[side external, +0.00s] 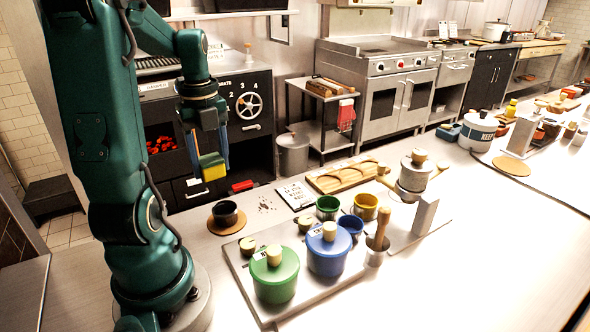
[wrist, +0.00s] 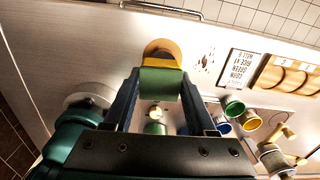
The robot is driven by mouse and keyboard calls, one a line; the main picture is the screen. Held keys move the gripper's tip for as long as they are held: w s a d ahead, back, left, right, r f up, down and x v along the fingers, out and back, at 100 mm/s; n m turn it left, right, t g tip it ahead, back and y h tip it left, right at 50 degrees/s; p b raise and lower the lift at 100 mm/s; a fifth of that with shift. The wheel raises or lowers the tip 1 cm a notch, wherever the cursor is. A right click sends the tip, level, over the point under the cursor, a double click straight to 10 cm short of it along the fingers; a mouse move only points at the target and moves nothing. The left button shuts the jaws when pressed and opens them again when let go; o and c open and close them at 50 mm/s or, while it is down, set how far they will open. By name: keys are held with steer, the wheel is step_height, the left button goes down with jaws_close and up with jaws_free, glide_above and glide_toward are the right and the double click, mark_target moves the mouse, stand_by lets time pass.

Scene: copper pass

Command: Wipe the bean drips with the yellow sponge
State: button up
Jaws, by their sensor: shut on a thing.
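My gripper (side external: 209,158) is shut on the yellow sponge (side external: 213,172), which has a green layer on top. It holds the sponge in the air above the counter, left of the drips. In the wrist view the sponge (wrist: 158,84) sits between both fingers of my gripper (wrist: 158,90), mostly green side showing. The bean drips (side external: 265,205) are small dark specks on the pale counter, left of a printed card. They also show in the wrist view (wrist: 207,62), right of the sponge and apart from it.
Green (side external: 275,276) and blue (side external: 328,252) lidded pots stand on a tray in front.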

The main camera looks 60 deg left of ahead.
steer(key=w+f+n, duration=0.1)
steer(key=w, duration=0.5)
steer(key=m, duration=0.2)
glide_above(270, 213)
step_height(270, 213, down, 2)
steer(key=shift+d+f, duration=0.2)
steer(key=shift+f, duration=1.35)
steer(key=shift+d+f, duration=0.15)
steer(key=shift+f, duration=1.4)
step_height(270, 213, down, 2)
steer(key=shift+s+f, duration=0.1)
steer(key=shift+a, duration=1.2)
jaws_close()
steer(key=shift+a, duration=2.65)
steer(key=shift+d, duration=3.55)
steer(key=r, duration=0.2)
steer(key=shift+d+r, duration=0.25)
steer(key=shift+r, duration=2.95)
steer(key=shift+f, duration=0.25)
